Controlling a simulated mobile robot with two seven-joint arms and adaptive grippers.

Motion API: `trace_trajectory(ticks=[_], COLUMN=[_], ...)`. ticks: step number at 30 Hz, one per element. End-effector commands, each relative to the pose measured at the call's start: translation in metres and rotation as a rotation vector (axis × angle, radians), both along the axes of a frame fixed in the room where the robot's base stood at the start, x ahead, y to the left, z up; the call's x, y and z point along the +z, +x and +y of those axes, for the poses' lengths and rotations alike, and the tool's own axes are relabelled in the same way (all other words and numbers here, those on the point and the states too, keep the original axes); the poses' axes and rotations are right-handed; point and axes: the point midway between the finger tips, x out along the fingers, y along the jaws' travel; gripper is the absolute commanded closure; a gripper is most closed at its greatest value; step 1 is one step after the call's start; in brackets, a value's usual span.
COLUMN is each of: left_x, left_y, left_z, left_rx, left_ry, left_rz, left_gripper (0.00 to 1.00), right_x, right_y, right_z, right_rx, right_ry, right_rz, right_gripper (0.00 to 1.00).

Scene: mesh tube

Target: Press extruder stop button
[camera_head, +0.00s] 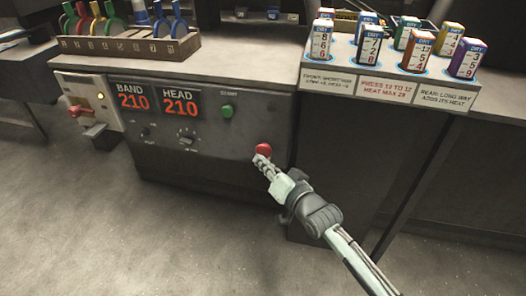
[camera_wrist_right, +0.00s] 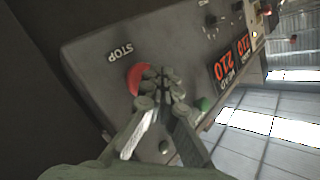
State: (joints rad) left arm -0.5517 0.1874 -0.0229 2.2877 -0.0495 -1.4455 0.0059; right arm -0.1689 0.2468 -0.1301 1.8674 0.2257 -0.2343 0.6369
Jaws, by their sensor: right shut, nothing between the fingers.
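The red stop button (camera_head: 264,149) is on the lower right of the grey extruder panel. My right gripper (camera_head: 262,163) is shut and empty, with its fingertips at the lower edge of the button in the head view. In the right wrist view the red button (camera_wrist_right: 137,79) sits under the "STOP" label, and the shut fingertips (camera_wrist_right: 163,85) overlap its right side. I cannot tell whether they touch it. A green button (camera_head: 227,111) is up and left of the red one in the head view. My left gripper is not in view.
The panel has BAND and HEAD displays (camera_head: 156,102) reading 210, and knobs (camera_head: 187,139). A red lever (camera_head: 94,131) sticks out at the left. Numbered blocks (camera_head: 369,45) stand on a rack at the right, and a tool holder (camera_head: 131,45) is at the back left. The floor in front is clear.

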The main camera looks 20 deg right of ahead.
Motion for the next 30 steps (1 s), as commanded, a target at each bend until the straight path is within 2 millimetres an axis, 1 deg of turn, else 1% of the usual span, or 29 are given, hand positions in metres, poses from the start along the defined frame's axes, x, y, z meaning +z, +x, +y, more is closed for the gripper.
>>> trace_trajectory(ticks=[5,12,18,30], left_x=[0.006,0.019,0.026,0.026], left_y=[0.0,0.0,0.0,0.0], left_z=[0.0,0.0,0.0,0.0], left_rx=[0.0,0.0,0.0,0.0], left_ry=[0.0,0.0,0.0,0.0], left_rz=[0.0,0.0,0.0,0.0], left_gripper=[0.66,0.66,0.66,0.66], right_x=[0.001,0.002,0.001,0.0], right_y=[-0.005,-0.025,-0.039,-0.041], right_z=[0.004,0.017,0.027,0.028], right_rx=[0.001,0.0,0.001,0.001], right_ry=[0.002,0.003,0.002,0.0], right_rz=[0.002,0.004,0.002,0.001], right_gripper=[1.0,1.0,1.0,1.0])
